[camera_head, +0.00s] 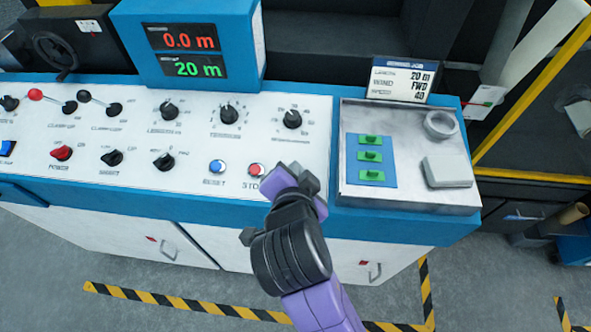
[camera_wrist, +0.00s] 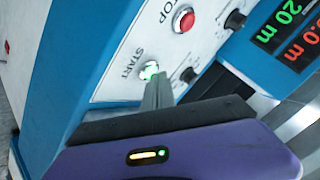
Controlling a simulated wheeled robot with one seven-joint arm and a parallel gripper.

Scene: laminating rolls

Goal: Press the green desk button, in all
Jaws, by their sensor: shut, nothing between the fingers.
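The green button (camera_wrist: 149,70), labelled START, sits on the white console panel and looks brightly lit in the wrist view. My gripper (camera_wrist: 158,84) is shut and empty, with its fingertips right at the lower edge of the button. They overlap it in the picture, and I cannot tell whether they touch or press it. In the head view, my gripper (camera_head: 292,178) is over the front right of the panel (camera_head: 205,140) and hides the green button.
The red STOP button (camera_head: 256,169) is just left of my gripper, with the blue RESET button (camera_head: 217,166) beyond. Several knobs line the panel. The display (camera_head: 187,54) reads 0.0 m and 20 m. A metal tray (camera_head: 410,198) holds green pieces and a job card stands behind.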

